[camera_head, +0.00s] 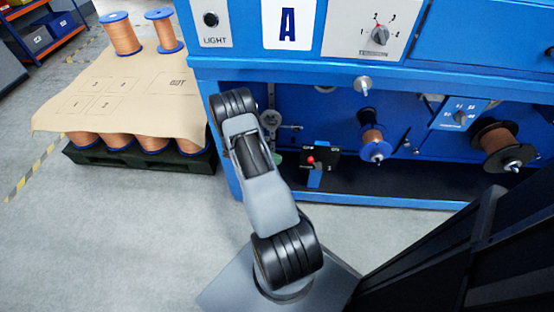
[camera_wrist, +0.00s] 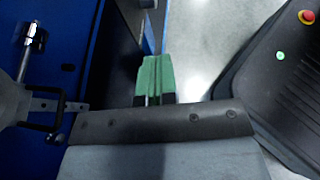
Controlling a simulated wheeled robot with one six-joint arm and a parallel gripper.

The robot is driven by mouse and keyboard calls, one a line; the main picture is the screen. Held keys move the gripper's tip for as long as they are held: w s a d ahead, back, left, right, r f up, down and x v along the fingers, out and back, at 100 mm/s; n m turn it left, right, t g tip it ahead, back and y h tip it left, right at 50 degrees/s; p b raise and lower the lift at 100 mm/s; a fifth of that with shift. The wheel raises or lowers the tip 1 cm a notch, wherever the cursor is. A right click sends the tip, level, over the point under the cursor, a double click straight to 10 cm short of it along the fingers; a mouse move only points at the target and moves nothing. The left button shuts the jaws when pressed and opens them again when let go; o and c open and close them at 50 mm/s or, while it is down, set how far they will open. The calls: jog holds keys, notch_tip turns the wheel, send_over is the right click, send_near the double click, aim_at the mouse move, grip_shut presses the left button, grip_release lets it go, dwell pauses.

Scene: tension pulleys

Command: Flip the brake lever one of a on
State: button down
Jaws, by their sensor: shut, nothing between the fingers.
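The brake lever (camera_head: 311,160) has a red knob on a small black plate low in the open bay of the blue machine marked A (camera_head: 287,22). Its knob sits toward the left of the plate. In the head view my arm hides most of the gripper; a bit of green shows left of the lever plate. The lever cannot be made out in the wrist view.
A tension dial (camera_head: 379,35) is above. At left, a cardboard-topped pallet (camera_head: 140,158) holds more spools. In the wrist view, a metal rod (camera_wrist: 32,45) is at left.

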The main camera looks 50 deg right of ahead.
aim_at(314, 163)
jog(key=shift+s+d+f+b, duration=0.3)
jog(key=shift+s+d+b, duration=0.1)
jog(key=shift+s+d, duration=0.8)
jog(key=shift+s+d+f+b, duration=0.35)
jog(key=shift+s+d, duration=0.8)
jog(key=shift+s+d+f+b, duration=0.3)
jog(key=shift+s+d+b, duration=0.1)
jog(key=shift+s+d, duration=0.8)
